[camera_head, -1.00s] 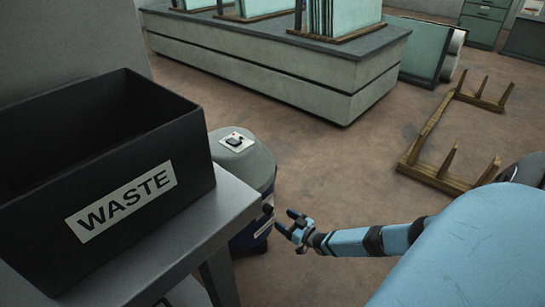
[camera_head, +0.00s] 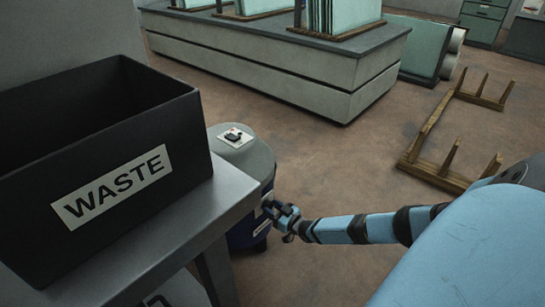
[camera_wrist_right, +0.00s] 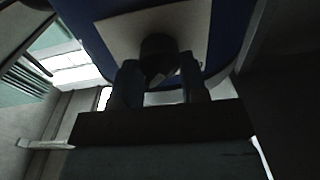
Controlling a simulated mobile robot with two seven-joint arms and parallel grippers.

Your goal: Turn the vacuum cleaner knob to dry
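The vacuum cleaner (camera_head: 247,160) stands on the floor beyond the table edge, with a grey top and a blue body. A small dark switch on a white plate (camera_head: 236,136) sits on its top. In the right wrist view, a dark round knob (camera_wrist_right: 158,48) stands out from a pale panel (camera_wrist_right: 118,32) on the blue body. My right gripper (camera_head: 270,208) is at the cleaner's front side. In the wrist view its two fingers (camera_wrist_right: 160,72) are apart, with the knob between or just beyond their tips; contact cannot be told. My left gripper is not in view.
A black bin marked WASTE (camera_head: 110,185) stands on a grey table (camera_head: 195,215) left of the cleaner. A long grey counter (camera_head: 270,62) is behind. A wooden frame with legs (camera_head: 436,172) lies on the floor at right. The floor between is clear.

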